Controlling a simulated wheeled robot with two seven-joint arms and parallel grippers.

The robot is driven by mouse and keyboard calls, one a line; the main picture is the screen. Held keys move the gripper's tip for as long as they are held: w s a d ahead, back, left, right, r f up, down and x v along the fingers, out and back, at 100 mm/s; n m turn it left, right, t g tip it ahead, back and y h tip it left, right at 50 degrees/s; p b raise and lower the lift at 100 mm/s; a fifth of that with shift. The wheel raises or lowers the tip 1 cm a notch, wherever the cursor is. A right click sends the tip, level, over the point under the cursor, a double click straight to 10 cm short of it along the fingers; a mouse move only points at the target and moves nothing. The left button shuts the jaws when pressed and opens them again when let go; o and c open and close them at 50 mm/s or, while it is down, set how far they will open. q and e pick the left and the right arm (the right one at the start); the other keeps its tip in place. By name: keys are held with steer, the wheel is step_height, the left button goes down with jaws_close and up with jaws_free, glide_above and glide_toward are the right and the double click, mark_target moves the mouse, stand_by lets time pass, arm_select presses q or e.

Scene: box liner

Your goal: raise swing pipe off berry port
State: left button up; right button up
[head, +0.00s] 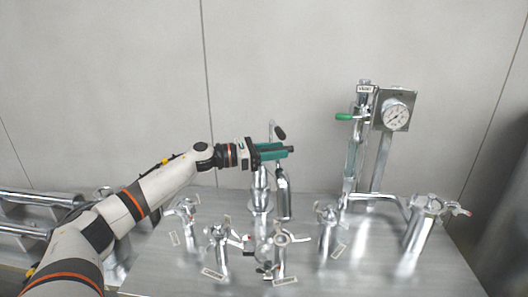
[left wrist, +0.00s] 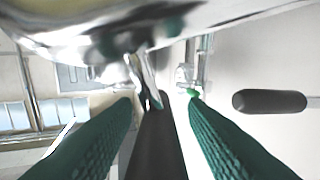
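The swing pipe appears to be the polished pipe (head: 262,190) standing at mid-table, partly hidden behind my left gripper. Its upper metal curves across the top of the left wrist view (left wrist: 190,22). My left gripper (head: 291,150) has teal fingers, level and pointing right at the pipe's top. In the left wrist view the fingers (left wrist: 160,106) are apart, with a black handle (left wrist: 155,145) between them and gaps on both sides. Another black grip (head: 280,132) shows just above the fingers. Port labels are too small to read, so I cannot tell which is berry. My right gripper is out of view.
Several short metal ports with clamps stand around the pipe, including one at front left (head: 221,252) and one at right (head: 418,238). Metal rails (head: 30,197) lie left.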

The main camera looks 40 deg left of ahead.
arm_select(q)
steer(key=b+v, duration=0.9)
steer(key=v, duration=0.2)
steer(key=shift+s+a, duration=0.3)
